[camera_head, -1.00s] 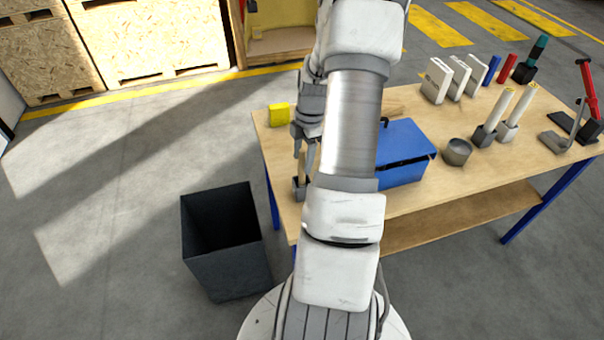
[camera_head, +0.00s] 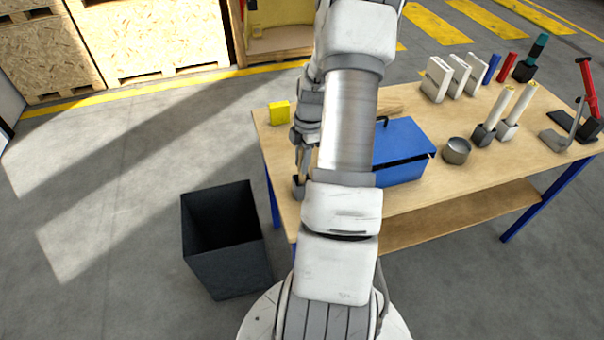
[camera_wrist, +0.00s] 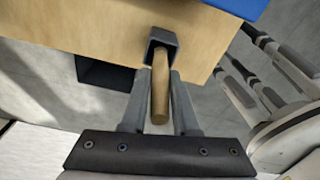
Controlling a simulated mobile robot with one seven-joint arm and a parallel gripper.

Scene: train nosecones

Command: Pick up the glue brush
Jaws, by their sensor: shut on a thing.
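The glue brush (camera_wrist: 160,97) shows in the wrist view as a round wooden handle standing in a dark square holder (camera_wrist: 155,41). Its bristle end is hidden in the holder. My gripper (camera_wrist: 159,76) is shut on the handle, one finger on each side. In the head view my gripper (camera_head: 304,160) is at the left end of the workbench, just left of my arm, with the dark holder (camera_head: 298,188) below it. My arm and fingers cover most of the brush there.
A blue toolbox (camera_head: 402,165) stands on the workbench (camera_head: 425,205) right of my arm. A yellow block (camera_head: 279,112) lies near the left back corner. A grey cup (camera_head: 457,150) and several white parts stand farther right. A dark open bin (camera_head: 225,262) stands on the floor at left.

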